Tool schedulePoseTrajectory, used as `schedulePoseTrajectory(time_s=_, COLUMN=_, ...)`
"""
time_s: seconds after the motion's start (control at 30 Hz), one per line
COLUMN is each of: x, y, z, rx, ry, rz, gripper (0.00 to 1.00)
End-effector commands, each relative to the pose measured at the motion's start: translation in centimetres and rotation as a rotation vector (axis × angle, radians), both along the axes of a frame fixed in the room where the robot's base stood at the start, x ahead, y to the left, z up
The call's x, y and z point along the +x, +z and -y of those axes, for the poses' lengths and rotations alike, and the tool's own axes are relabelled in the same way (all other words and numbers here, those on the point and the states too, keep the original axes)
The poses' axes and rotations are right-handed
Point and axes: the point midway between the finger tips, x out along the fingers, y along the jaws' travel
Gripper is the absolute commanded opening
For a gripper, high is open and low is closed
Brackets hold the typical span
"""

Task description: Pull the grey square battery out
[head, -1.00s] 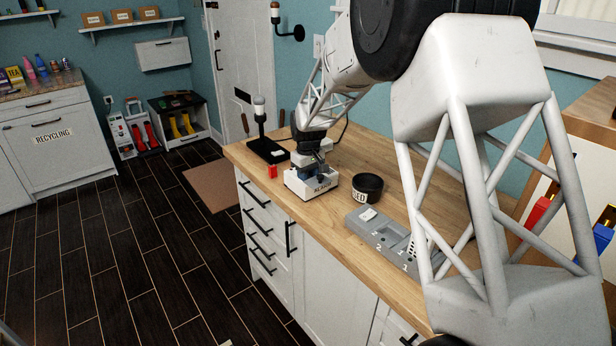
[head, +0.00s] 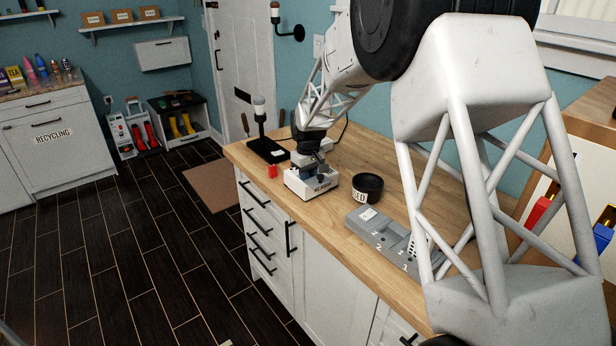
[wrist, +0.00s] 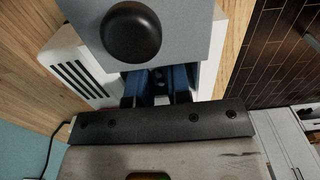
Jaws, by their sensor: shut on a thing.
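My gripper (head: 314,174) points down into the white device marked "ALARM" (head: 303,191) on the wooden counter. In the wrist view its blue fingers (wrist: 160,88) are close together, and their tips are hidden behind a grey panel (wrist: 185,42) with a round black knob (wrist: 131,32). The white vented body of the device (wrist: 75,65) lies behind that panel. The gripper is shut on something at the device.
A black bowl labelled "USED" (head: 367,188) stands just right of the device. A grey slotted tray (head: 378,234) lies nearer on the counter. The counter's front edge is close.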

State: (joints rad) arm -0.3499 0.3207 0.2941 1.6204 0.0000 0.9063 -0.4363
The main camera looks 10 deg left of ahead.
Motion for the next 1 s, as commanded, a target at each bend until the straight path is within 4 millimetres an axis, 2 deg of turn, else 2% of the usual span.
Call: schedulePoseTrajectory(time_s=1.0, x=0.0, y=3.2, z=0.0, rx=0.0, ry=0.0, rz=0.0, gripper=0.0)
